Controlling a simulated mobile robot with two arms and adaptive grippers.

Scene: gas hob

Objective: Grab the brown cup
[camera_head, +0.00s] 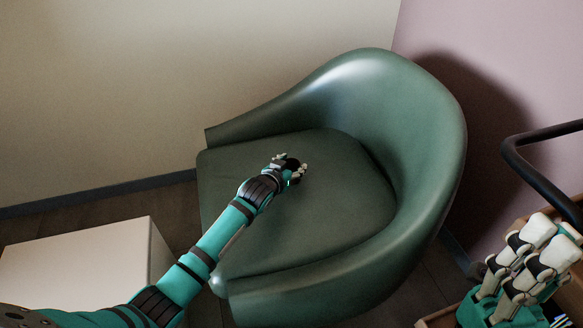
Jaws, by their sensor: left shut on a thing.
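My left gripper (291,168) is above the seat of a green armchair (330,215), at the end of my teal arm from the lower left. Its pale fingers are shut around a small dark thing (293,163), which appears to be the brown cup. Most of it is hidden by the fingers, and its colour looks almost black here. No other cup shows. My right gripper (540,252) is at the lower right, with thick pale fingers pointing up and right. Whether it is open or shut is unclear.
The armchair's curved back and arms surround the seat on the right. A white box-like block (80,258) stands at the lower left. A black curved bar (540,178) and a wooden edge (438,318) are near my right gripper. Walls close off the back.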

